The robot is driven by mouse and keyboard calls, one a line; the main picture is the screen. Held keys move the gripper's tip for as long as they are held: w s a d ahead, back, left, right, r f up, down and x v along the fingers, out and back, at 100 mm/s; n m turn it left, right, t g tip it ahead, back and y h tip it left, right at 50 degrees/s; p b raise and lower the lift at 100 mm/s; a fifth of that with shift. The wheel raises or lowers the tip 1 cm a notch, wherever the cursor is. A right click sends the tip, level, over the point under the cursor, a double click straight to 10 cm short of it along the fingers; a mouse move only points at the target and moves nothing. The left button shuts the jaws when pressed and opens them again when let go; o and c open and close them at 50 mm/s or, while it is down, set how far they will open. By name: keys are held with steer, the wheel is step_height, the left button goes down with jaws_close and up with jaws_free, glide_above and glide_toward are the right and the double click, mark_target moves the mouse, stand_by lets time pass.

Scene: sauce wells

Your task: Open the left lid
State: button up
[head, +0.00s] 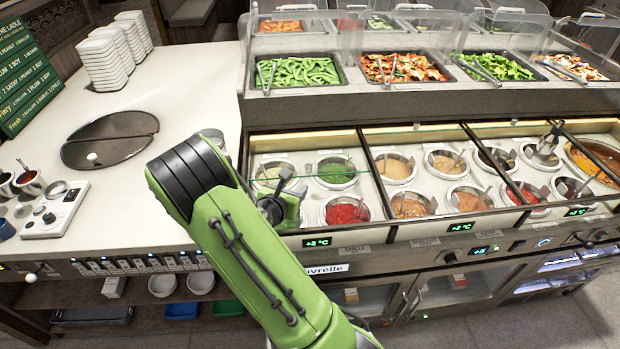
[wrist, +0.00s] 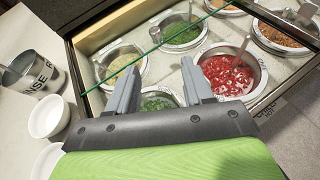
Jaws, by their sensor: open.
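The left lid (head: 305,164) looks like a clear glass pane over the leftmost sauce bay. Its green-tinted edge crosses the wrist view (wrist: 150,52) on a slant, just beyond my fingertips. How far the lid is open is hard to tell. My gripper (wrist: 158,72) is open, with its two grey fingers apart and nothing visible between them. In the head view my gripper (head: 285,194) is over the front left of that bay, partly hidden by my green arm. A red sauce well (wrist: 230,75) lies right of the fingers, and a green one (wrist: 158,102) lies between and below them.
More sauce bays (head: 455,170) with black dividers extend to the right. A raised shelf of vegetable trays (head: 298,72) with clear guards stands behind. The white counter (head: 150,190) lies left. A metal cup (wrist: 35,75) and white bowls (wrist: 48,117) are left in the wrist view.

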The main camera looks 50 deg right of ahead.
mark_target(307, 169)
steer(key=shift+n+t, duration=0.3)
steer(key=shift+n, duration=0.3)
steer(key=x, duration=1.5)
steer(key=shift+w, duration=0.2)
steer(key=shift+a, duration=0.1)
jaws_close()
